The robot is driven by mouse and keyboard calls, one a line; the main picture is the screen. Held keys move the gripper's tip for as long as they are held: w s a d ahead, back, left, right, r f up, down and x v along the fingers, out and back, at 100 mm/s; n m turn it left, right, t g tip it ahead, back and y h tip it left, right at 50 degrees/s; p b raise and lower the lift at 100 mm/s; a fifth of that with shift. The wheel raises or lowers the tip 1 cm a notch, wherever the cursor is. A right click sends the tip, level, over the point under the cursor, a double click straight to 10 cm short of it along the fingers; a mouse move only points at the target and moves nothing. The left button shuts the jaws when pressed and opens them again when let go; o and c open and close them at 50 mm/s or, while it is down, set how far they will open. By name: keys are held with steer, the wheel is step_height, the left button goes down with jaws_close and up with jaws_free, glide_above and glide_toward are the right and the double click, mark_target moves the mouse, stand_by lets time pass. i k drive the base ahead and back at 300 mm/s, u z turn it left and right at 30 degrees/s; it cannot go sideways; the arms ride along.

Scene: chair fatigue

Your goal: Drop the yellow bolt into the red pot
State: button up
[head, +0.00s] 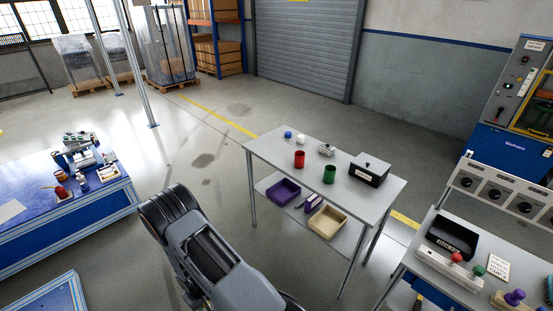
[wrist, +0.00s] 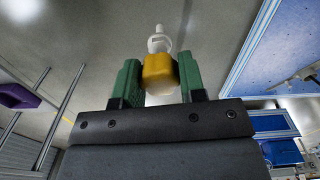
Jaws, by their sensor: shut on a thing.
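The yellow bolt (wrist: 159,71) is clamped between the two green fingers of my gripper (wrist: 158,82) in the wrist view. Its yellow part lies between the fingers and a pale threaded end sticks out beyond them. The red pot (head: 300,159) stands upright on the grey table in the middle of the head view, left of a green pot (head: 329,174). The pot is not seen in the wrist view. The gripper and bolt are not seen in the head view, where only my arm shows at the bottom, left of the table.
The grey table (head: 262,147) also holds a blue piece (head: 288,134), a white piece (head: 300,139), a small metallic part (head: 326,149) and a black box (head: 369,172). Its lower shelf has a purple tray (head: 283,190) and a beige tray (head: 327,221). A blue workbench (head: 100,209) stands left.

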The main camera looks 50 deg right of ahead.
mark_target(303, 160)
steer(key=z, duration=0.35)
steer(key=i, duration=0.9)
steer(key=z, duration=0.75)
